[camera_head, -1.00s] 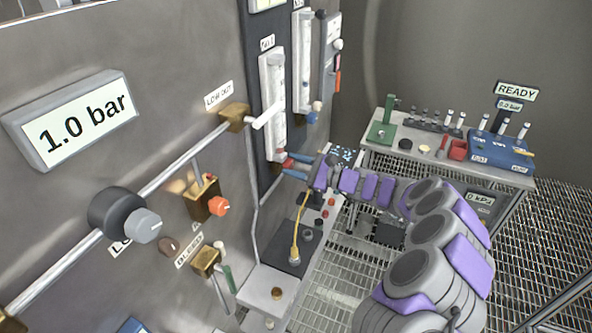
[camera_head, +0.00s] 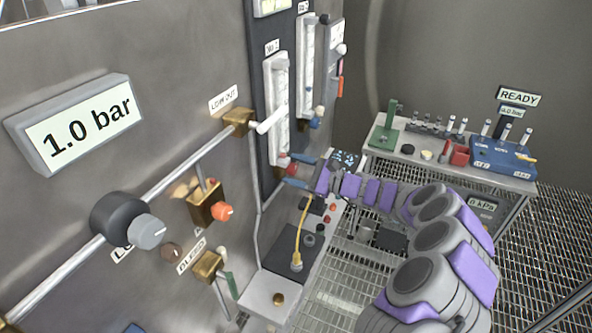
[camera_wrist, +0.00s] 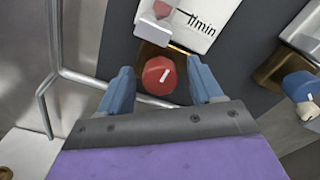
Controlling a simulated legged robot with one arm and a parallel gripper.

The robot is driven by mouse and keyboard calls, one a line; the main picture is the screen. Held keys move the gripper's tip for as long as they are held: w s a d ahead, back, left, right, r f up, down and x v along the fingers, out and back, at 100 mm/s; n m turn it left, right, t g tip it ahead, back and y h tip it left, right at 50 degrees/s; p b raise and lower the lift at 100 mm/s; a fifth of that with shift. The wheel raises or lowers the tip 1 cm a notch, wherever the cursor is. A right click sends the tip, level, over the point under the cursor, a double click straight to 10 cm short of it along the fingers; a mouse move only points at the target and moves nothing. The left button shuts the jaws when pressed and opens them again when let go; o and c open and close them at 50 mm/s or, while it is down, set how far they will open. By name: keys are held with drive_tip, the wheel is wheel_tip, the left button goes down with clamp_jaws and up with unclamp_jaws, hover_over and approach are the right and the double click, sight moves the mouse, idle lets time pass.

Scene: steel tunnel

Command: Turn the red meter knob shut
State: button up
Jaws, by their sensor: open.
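In the wrist view, my gripper (camera_wrist: 163,82) is open, with one blue finger on each side of the knob. A small gap shows between the knob and each finger. In the head view, the knob (camera_head: 293,170) is partly hidden by my gripper (camera_head: 295,177) at the base of the left meter tube (camera_head: 277,105).
A blue knob (camera_wrist: 300,86) on a brass block is to the right in the wrist view. A grey pipe (camera_wrist: 60,75) runs at left. In the head view, an orange knob (camera_head: 222,212) and a shelf with a yellow cable (camera_head: 301,235) are nearby. A bench (camera_head: 440,170) stands at back right.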

drive_tip(key=p+v, duration=0.3)
drive_tip(key=v, duration=1.4)
drive_tip(key=shift+d, duration=0.2)
drive_tip(key=s+a+r+n+g, duration=0.6)
drive_tip(key=s+a+r, duration=0.2)
drive_tip(key=s+a, duration=0.15)
drive_tip(key=s+a+r+n+g+h, duration=0.1)
drive_tip(key=s+a+n+g+h, duration=0.15)
drive_tip(key=s, duration=0.35)
drive_tip(key=s+a+r+n+g+h, duration=0.1)
drive_tip(key=s+a+n+h, duration=0.15)
drive_tip(key=s, duration=0.45)
drive_tip(key=s+d+f+n+h, duration=0.2)
drive_tip(key=s+d+h, duration=0.4)
drive_tip(key=s+d, duration=0.3)
drive_tip(key=s+d+f+n+t+h, duration=0.1)
drive_tip(key=s+d+f+h, duration=0.3)
drive_tip(key=s, duration=0.8)
drive_tip(key=d+n+h, duration=0.1)
drive_tip(key=d+h, duration=0.1)
drive_tip(key=d, duration=0.2)
drive_tip(key=shift+s+d+f, duration=0.2)
drive_tip(key=shift+s+d, duration=0.15)
drive_tip(key=shift+d, duration=0.05)
drive_tip(key=shift+t, duration=0.25)
